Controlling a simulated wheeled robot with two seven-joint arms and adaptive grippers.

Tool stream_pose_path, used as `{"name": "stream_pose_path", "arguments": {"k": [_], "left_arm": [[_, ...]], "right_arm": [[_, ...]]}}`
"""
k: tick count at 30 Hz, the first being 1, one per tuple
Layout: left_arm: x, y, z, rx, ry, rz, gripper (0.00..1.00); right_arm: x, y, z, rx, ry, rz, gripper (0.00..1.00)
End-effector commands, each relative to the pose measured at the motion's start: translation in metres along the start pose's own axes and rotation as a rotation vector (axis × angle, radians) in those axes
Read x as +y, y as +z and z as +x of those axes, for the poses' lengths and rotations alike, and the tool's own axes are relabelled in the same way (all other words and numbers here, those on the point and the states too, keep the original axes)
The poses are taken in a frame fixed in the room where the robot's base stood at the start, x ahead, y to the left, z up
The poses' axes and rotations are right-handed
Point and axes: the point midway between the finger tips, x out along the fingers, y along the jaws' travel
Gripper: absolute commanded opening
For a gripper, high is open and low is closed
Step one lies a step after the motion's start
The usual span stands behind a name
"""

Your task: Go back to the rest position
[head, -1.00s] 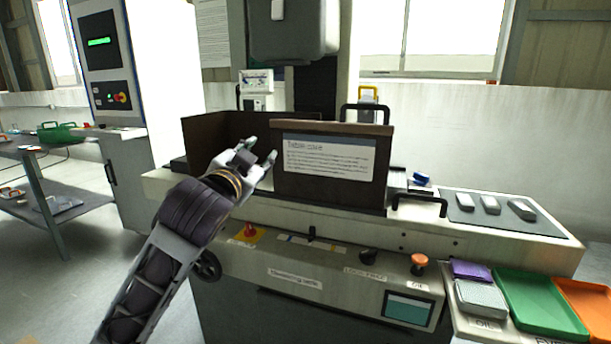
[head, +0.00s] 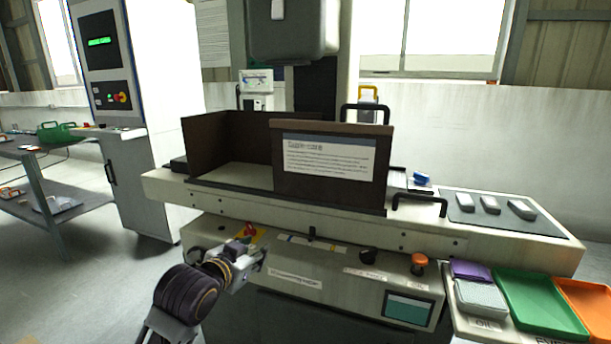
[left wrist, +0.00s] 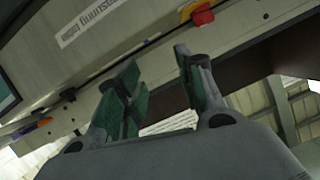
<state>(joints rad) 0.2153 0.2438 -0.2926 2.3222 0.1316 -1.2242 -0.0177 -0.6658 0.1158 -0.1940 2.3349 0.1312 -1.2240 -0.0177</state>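My left gripper (head: 256,254) is in front of the machine's front panel (head: 335,275), low and just below the red knob (head: 250,229). In the left wrist view my left gripper (left wrist: 156,60) has its two green-padded fingers apart, with nothing between them. The panel with its label (left wrist: 85,22) and the red knob (left wrist: 203,17) show beyond the fingers. Whether a finger touches the panel cannot be told. My right gripper is in neither view.
A dark-walled enclosure (head: 230,140) with a labelled front plate (head: 330,157) stands on the machine bed. An orange knob (head: 419,260), a screen (head: 408,308) and green (head: 540,300) and orange trays (head: 590,300) are at right. Open floor (head: 110,285) is at left.

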Motion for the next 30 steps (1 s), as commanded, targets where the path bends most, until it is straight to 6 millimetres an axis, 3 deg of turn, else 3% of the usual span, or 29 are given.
{"name": "stream_pose_path", "arguments": {"k": [17,30], "left_arm": [[0.032,0.152,-0.005,-0.254,0.051,-0.159,0.38],[0.074,0.268,-0.036,-0.464,0.098,-0.260,0.38]], "right_arm": [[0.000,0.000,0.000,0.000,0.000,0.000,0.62],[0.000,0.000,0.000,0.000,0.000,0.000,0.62]]}}
